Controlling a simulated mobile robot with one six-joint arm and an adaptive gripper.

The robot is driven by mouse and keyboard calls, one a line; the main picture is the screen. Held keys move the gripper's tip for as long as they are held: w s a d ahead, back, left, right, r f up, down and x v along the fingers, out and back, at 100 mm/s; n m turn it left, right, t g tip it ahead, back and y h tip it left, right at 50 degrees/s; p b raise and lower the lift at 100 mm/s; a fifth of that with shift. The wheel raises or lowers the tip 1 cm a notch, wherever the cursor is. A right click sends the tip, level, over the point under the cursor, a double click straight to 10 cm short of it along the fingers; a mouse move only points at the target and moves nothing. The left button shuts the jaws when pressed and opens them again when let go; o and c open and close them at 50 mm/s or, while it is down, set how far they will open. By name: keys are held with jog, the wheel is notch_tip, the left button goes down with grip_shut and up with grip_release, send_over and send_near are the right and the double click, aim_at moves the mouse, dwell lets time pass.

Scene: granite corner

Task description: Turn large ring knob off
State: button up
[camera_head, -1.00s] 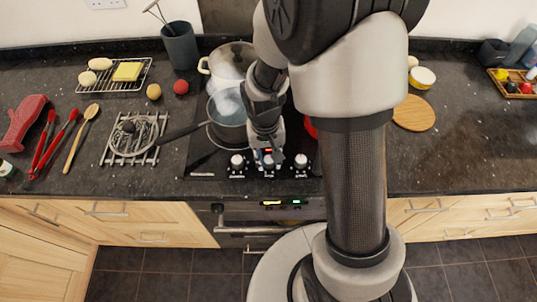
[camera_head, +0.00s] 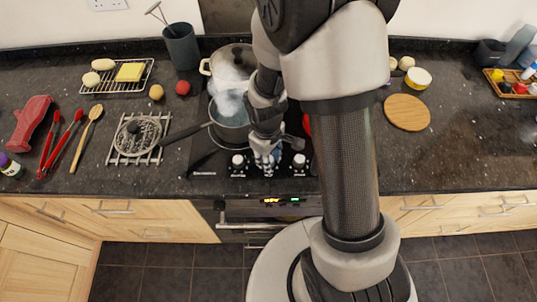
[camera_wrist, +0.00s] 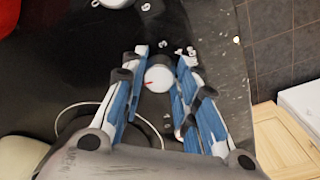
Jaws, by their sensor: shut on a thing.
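My gripper (camera_head: 265,165) points down at the front of the black hob, over the middle of the knob row. In the wrist view its blue-padded fingers (camera_wrist: 159,82) stand on both sides of a round white-topped knob (camera_wrist: 158,78) with a red mark, and are shut on it. In the head view the gripper hides this knob. One white-topped knob (camera_head: 238,161) shows to its left and another (camera_head: 299,161) to its right. I cannot tell from the markings which burner the held knob serves.
A steaming saucepan (camera_head: 230,112) stands close behind the gripper, its handle pointing left. A cream pot (camera_head: 232,62) stands behind it. A wire trivet (camera_head: 137,138) lies to the left. A round wooden board (camera_head: 408,113) lies on open granite worktop at right.

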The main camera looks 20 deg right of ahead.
jog(key=shift+n, duration=0.5)
jog(key=o, duration=1.1)
jog(key=shift+s+a+r, duration=0.1)
jog(key=shift+r, duration=2.9)
jog(key=shift+s+a+r, duration=0.1)
jog(key=shift+r, duration=2.9)
